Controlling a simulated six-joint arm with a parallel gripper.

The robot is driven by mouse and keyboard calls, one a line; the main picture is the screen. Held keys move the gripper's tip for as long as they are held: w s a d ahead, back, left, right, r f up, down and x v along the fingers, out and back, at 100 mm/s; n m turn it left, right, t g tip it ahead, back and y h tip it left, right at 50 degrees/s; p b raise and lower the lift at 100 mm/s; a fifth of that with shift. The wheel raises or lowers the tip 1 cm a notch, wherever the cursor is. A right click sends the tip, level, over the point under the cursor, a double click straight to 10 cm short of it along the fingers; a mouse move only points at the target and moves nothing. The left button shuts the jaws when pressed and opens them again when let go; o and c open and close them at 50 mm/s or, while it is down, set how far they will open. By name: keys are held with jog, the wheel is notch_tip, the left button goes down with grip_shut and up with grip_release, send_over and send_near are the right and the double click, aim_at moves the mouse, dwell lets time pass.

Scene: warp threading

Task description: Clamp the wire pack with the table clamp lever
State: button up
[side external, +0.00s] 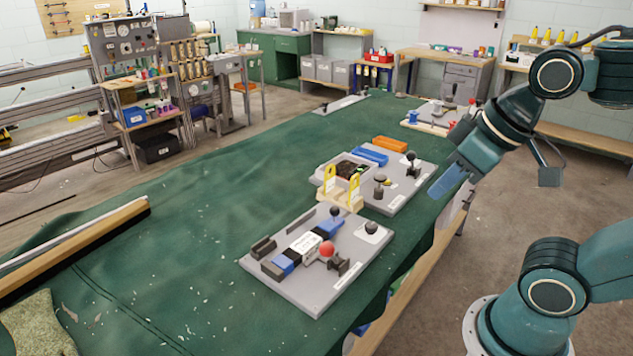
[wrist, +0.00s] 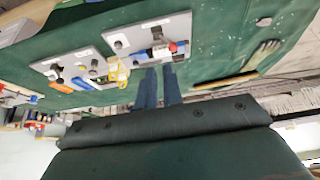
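The wire pack (side external: 305,243), a blue, black and white block, lies on a grey board (side external: 318,299) at the front of the green table. The table clamp lever has a red ball knob (side external: 327,249), seen beside the pack's right side; whether it presses on the pack I cannot tell. The red knob also shows in the wrist view (wrist: 173,47). My gripper (side external: 445,183) hangs over the table's right edge, up and right of that board, away from pack and lever. In the wrist view its two blue fingers (wrist: 160,70) stand apart with nothing between them.
A second grey board (side external: 400,190) behind holds a blue tray (side external: 370,156) and black-knobbed posts. Yellow upright holders (side external: 342,185) stand between the boards. An orange tray (side external: 390,144) lies farther back. The green cloth (side external: 190,225) left of the boards is clear.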

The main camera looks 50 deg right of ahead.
aim_at(333, 257)
jog(key=shift+w+a+n, duration=0.15)
jog(key=shift+w+n, duration=0.15)
jog(key=shift+w, duration=0.2)
grip_shut()
jog(key=w+a+f+n+g, duration=0.2)
jog(key=w+a+f+n, duration=0.2)
jog(key=w, duration=0.5)
jog(key=w+a+f+n+g, duration=0.2)
jog(key=w+a+f+n, duration=0.3)
jog(key=w+f+n, duration=0.3)
jog(key=shift+w+a+f+n+g, duration=0.35)
jog(key=shift+w+n, duration=0.55)
jog(key=shift+n, duration=0.7)
jog(key=shift+d, duration=0.1)
jog(key=d+f, duration=0.3)
jog(key=f, duration=0.5)
jog(key=shift+d+f, duration=0.25)
jog(key=shift+d, duration=0.1)
